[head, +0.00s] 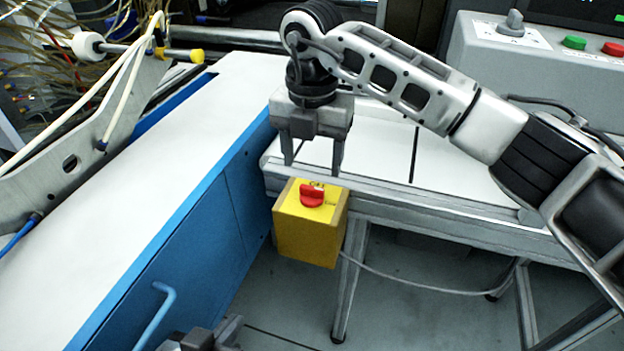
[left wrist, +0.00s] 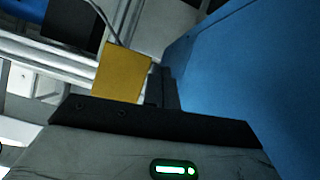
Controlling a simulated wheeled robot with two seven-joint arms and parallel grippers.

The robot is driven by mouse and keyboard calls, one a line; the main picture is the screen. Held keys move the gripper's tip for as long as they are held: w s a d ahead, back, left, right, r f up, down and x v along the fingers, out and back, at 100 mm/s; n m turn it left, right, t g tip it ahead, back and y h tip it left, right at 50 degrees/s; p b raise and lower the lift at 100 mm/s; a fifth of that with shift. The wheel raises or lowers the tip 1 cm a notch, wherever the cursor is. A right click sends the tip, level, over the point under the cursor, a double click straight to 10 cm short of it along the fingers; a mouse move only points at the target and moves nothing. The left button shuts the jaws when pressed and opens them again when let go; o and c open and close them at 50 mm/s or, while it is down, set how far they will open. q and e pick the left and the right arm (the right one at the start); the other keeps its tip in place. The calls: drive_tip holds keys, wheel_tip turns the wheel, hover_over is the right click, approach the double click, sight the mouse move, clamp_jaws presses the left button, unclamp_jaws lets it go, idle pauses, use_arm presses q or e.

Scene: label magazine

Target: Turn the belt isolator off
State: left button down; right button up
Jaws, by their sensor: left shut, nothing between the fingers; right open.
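The belt isolator is a yellow box (head: 308,238) with a red rotary knob (head: 311,197) on its top face. It is mounted at the near left corner of the conveyor frame. The lettering around the knob is too small to read. My right gripper (head: 312,172) is open and empty, just above and behind the knob, with its fingers pointing down. My left gripper (head: 228,326) is low at the bottom edge, shut and empty, in front of and left of the box. In the left wrist view the shut fingers (left wrist: 165,88) appear beside the yellow box (left wrist: 123,72); the knob is hidden there.
A blue-sided machine with a white top (head: 165,165) and a blue handle (head: 155,312) stands left of the box. The white conveyor (head: 385,150) runs right. A grey control panel (head: 550,65) with green and red buttons stands at the back right. A cable trails from the box.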

sight(312, 187)
wheel_tip(312, 187, down, 6)
drive_tip(key=shift+r, duration=0.15)
drive_tip(key=c, duration=1)
